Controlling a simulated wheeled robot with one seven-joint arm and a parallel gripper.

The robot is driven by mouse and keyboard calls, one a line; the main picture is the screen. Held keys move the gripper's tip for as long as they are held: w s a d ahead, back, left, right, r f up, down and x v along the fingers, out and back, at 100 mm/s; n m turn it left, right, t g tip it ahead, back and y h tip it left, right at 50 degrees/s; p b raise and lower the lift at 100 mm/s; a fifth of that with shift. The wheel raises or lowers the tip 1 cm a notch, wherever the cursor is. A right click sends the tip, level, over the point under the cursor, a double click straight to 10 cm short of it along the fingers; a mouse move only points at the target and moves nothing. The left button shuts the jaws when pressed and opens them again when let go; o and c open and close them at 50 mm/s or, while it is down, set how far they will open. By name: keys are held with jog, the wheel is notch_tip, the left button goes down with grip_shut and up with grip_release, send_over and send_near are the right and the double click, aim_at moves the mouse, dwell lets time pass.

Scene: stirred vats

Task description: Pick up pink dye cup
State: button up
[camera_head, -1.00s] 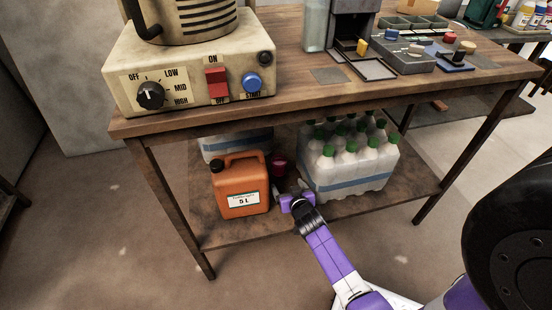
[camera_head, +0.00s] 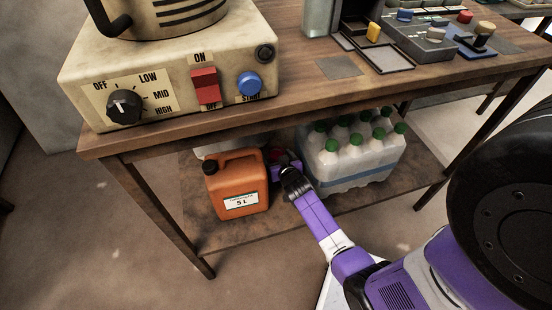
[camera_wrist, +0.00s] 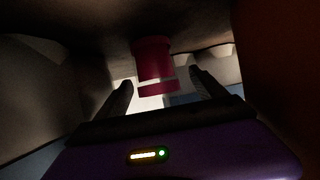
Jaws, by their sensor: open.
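The pink dye cup (camera_wrist: 154,62) looks deep crimson in the dim light under the table. In the wrist view it is ahead of my gripper (camera_wrist: 163,90), in line with the gap between the two fingers. The fingers are apart with nothing held, and I cannot tell whether the cup's edge is between the tips. In the head view my gripper (camera_head: 282,170) is low over the lower shelf. Only a small dark red bit of the cup (camera_head: 276,153) shows there, the rest hidden by my gripper and the orange canister.
The orange canister (camera_head: 237,187) stands close left of my gripper. A wrapped pack of green-capped bottles (camera_head: 352,160) is close on the right. The lower shelf (camera_head: 235,238) is bare in front. The tabletop (camera_head: 290,88) above limits height.

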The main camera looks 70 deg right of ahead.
aim_at(274, 152)
jog(key=x, duration=0.2)
jog(key=b+x, duration=0.1)
jog(key=shift+d+f, duration=0.3)
jog(key=shift+d, duration=0.1)
jog(key=shift+w+d+f, duration=0.15)
jog(key=shift+w+d, duration=0.2)
jog(key=shift+c, duration=0.4)
jog(key=c, duration=1.5)
jog(key=shift+c, duration=0.2)
jog(key=shift+r, duration=0.2)
